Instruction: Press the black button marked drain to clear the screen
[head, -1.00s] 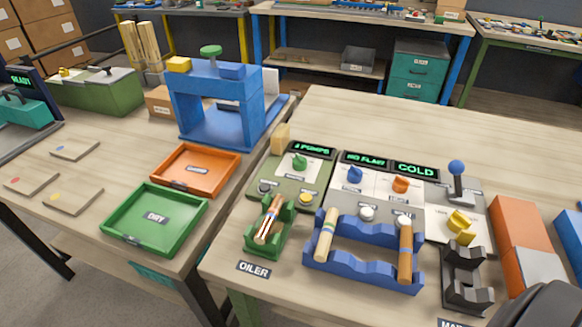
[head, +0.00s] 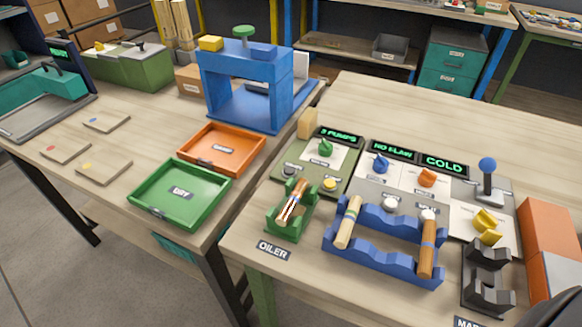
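The oiler panel (head: 301,178) is olive green and stands on the right-hand table. A dark round button (head: 289,171) is at its left front, beside a yellow button (head: 329,184). The small labels by the buttons are too small to read, so I cannot confirm the drain marking. The panel's screen (head: 338,137) glows green and reads "3 PUMPS". A green knob (head: 325,147) sits below the screen. Neither gripper shows; a dark rounded part, probably of my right arm, cuts into the bottom right corner.
A green cradle (head: 276,222) holding a banded turned piece (head: 292,203) stands in front of the panel. A blue rack (head: 375,259) with two wooden pieces is to its right. Green (head: 147,210) and orange (head: 243,171) trays lie left, across a gap. Bare wood lies behind the panels.

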